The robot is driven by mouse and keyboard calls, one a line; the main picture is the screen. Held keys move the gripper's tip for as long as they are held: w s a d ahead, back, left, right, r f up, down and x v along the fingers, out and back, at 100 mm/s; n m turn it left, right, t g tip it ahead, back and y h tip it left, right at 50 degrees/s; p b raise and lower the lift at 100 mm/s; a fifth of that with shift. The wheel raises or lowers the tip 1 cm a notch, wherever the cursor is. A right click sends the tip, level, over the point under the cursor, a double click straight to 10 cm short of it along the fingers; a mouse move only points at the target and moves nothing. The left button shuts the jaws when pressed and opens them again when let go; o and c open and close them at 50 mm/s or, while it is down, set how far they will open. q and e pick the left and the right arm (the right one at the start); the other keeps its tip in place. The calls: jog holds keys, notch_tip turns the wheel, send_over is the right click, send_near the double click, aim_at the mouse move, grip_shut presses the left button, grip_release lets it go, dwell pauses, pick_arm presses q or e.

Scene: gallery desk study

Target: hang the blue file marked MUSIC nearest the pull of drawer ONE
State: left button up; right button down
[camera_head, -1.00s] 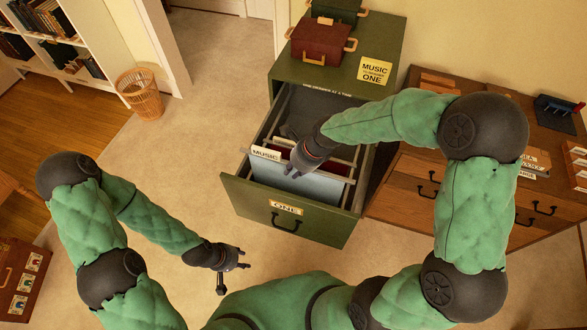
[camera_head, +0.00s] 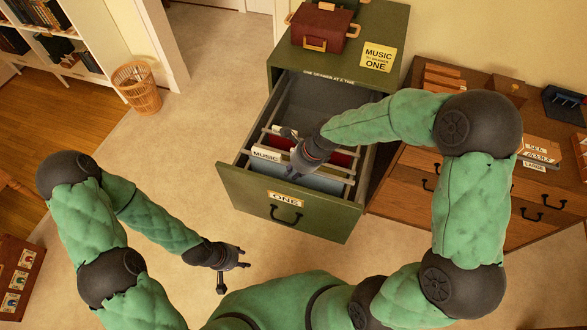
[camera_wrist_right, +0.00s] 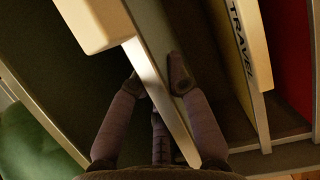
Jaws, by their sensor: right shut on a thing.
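Drawer ONE (camera_head: 245,187) of the green cabinet is pulled open, with its dark pull (camera_head: 286,215) on the front. The blue file with the white MUSIC tab (camera_head: 267,155) is upright inside, just behind the drawer front. My right gripper (camera_head: 294,160) is over the drawer, shut on the blue file's top bar; the wrist view shows both fingers (camera_wrist_right: 157,82) astride this bar (camera_wrist_right: 150,75). I cannot tell whether the bar's ends rest on the rails. My left gripper (camera_head: 243,259) is empty, outside the drawer, with fingers apart.
Behind the blue file hang a file marked TRAVEL (camera_wrist_right: 240,45) and a red file (camera_wrist_right: 290,45). A red box (camera_head: 325,28) and a yellow sign (camera_head: 378,56) are on the cabinet top. A wooden chest (camera_head: 400,180) stands to the right. Open floor lies left of the drawer.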

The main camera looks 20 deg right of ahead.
aim_at(293, 182)
jog(key=shift+f+b, duration=1.7)
jog(key=shift+f, duration=1.7)
jog(key=c, duration=1.1)
grip_release()
jog(key=v, duration=1.2)
